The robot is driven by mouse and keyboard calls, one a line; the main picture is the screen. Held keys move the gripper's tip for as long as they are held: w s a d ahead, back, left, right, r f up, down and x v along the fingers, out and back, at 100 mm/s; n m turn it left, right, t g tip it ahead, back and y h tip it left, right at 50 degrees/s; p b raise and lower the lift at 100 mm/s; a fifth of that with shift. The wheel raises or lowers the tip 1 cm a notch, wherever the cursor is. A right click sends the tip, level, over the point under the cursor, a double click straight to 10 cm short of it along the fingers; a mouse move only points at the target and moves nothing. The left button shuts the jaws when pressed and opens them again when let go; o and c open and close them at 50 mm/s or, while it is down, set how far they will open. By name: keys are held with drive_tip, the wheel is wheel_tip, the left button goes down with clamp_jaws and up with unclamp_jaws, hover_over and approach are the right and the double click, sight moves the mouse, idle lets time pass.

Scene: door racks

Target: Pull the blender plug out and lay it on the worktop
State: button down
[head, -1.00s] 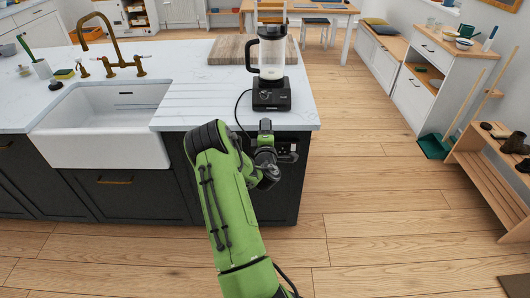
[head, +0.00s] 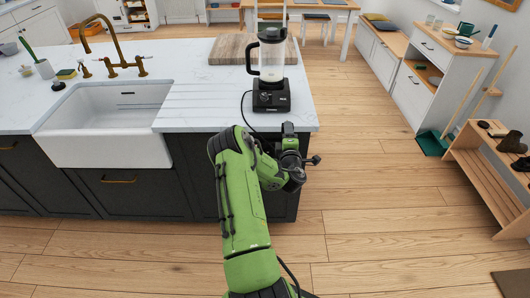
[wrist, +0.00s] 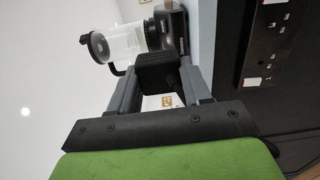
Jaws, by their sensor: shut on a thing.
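My gripper (wrist: 162,78) is shut on the black plug (wrist: 158,70), which sits between the two grey fingers in the wrist view. The plug appears clear of the black socket panel (wrist: 262,60), which has white switches and shows to its right. In the head view my gripper (head: 289,145) is at the island's front, just below the worktop (head: 200,112) edge. The plug and the panel are hidden there behind my arm. The blender (head: 271,75), with a clear jug and black base, stands upright on the worktop. It also shows sideways in the wrist view (wrist: 120,42).
The blender's black cord (head: 242,108) hangs over the worktop edge. A wooden board (head: 235,49) lies behind the blender. A white sink (head: 105,135) is to the left.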

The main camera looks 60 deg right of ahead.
drive_tip(key=s+d+p, duration=0.2)
drive_tip(key=s+d, duration=0.1)
drive_tip(key=s, duration=0.4)
drive_tip(key=shift+d+p, duration=0.3)
drive_tip(key=shift+d, duration=0.05)
drive_tip(key=m+p, duration=0.7)
drive_tip(key=m, duration=1.1)
